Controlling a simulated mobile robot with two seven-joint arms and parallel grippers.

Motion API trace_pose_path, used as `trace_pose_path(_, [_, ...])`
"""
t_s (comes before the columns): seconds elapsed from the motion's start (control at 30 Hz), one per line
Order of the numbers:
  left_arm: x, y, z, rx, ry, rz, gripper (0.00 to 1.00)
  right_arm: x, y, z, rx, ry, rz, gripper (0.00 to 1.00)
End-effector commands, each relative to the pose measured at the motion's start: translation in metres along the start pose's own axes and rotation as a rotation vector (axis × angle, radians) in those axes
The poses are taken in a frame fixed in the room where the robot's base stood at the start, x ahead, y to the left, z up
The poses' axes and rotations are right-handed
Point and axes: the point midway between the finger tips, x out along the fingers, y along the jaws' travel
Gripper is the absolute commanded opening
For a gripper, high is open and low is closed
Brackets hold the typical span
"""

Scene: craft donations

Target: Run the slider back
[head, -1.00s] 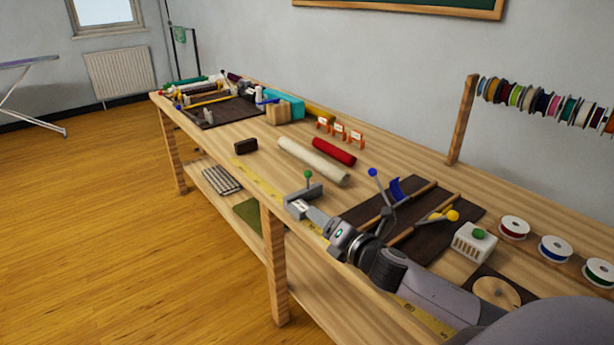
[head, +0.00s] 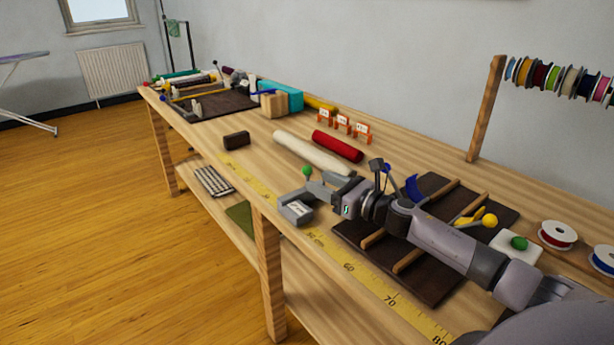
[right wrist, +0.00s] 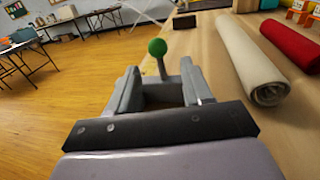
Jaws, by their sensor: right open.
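The slider is a grey unit (head: 297,208) with a white label, at the table's front edge in the head view. Its green ball knob (head: 307,171) stands up on a thin stem. My right gripper (head: 318,188) is low beside it, coming from the right. In the right wrist view the green knob (right wrist: 157,47) and its stem appear in line with the gap of my right gripper (right wrist: 160,72), whose fingers are apart. I cannot tell whether the stem is inside the gap or just beyond it. The fingers hide part of the slider. My left gripper is not in view.
A cream roll (head: 312,154) and a red roll (head: 338,147) lie behind the slider. A dark block (head: 236,140) is to the left. A yellow measuring tape (head: 370,286) runs along the front edge. A dark board (head: 440,284) with wooden strips lies under my right arm.

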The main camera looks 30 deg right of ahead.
Motion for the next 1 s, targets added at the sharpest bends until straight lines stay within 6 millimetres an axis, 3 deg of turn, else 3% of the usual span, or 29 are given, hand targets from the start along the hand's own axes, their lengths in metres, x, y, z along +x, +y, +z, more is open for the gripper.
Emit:
trace_pose_path(0.4, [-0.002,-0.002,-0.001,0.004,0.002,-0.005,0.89,0.046,0.000,0.001,0.002,-0.002,-0.001,0.50])
trace_pose_path(0.87, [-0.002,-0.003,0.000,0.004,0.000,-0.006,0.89,0.055,0.001,0.000,0.001,0.000,0.001,0.50])
trace_pose_path(0.9, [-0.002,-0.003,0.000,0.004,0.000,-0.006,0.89,0.055,0.001,0.000,0.001,0.000,0.001,0.46])
trace_pose_path(1.0, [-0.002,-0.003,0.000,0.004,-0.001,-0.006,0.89,0.055,0.001,0.000,0.001,0.000,0.001,0.14])
